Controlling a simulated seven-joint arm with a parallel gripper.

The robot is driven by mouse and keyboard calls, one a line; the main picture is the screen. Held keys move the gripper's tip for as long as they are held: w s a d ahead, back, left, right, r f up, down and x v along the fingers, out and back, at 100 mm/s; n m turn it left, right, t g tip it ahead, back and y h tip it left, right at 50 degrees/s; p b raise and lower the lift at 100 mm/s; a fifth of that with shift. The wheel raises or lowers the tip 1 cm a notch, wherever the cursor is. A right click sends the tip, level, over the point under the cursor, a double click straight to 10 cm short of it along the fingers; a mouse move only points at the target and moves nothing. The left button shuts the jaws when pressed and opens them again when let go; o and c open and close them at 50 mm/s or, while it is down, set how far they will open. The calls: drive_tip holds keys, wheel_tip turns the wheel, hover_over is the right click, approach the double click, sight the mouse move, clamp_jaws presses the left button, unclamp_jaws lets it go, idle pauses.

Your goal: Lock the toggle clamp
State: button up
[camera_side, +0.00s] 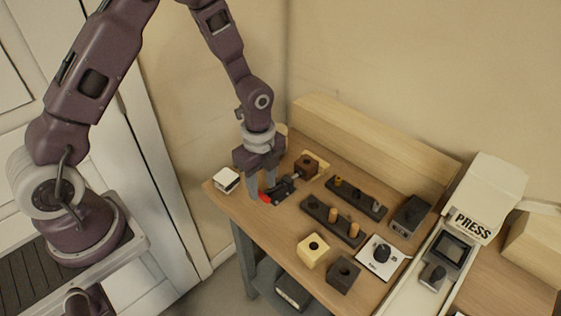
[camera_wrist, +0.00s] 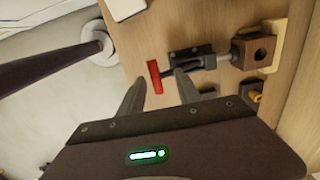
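The toggle clamp (camera_side: 285,187) is a small dark metal mechanism near the left end of the wooden bench, with a red handle (camera_side: 265,197). Its plunger end points at a brown block with a hole (camera_side: 306,167). In the wrist view the clamp body (camera_wrist: 193,58), the red handle (camera_wrist: 154,77) and the brown block (camera_wrist: 252,50) all show. My gripper (camera_side: 263,190) points down over the handle. Its two fingers are apart, and in the wrist view (camera_wrist: 160,78) the red handle appears between their tips. I cannot tell whether either finger touches it.
A white-topped block (camera_side: 227,179) sits left of the clamp. Dark peg racks (camera_side: 332,221) stand to the right, with a pale yellow block (camera_side: 313,250), a dark block (camera_side: 343,275) and a knob plate (camera_side: 382,258) nearer the front. A wooden rail (camera_side: 375,135) closes the back.

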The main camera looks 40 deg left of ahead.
drive_tip(key=shift+r, duration=3.55)
drive_tip(key=s+a+r+n+t, duration=0.1)
drive_tip(key=s+r+n+t, duration=0.15)
drive_tip(key=r+n, duration=0.45)
drive_tip(key=s+r+n+t, duration=0.3)
drive_tip(key=s+r+n, duration=0.8)
drive_tip(key=s, duration=0.6)
wheel_tip(320, 180, up, 2)
drive_tip(key=shift+r, duration=0.15)
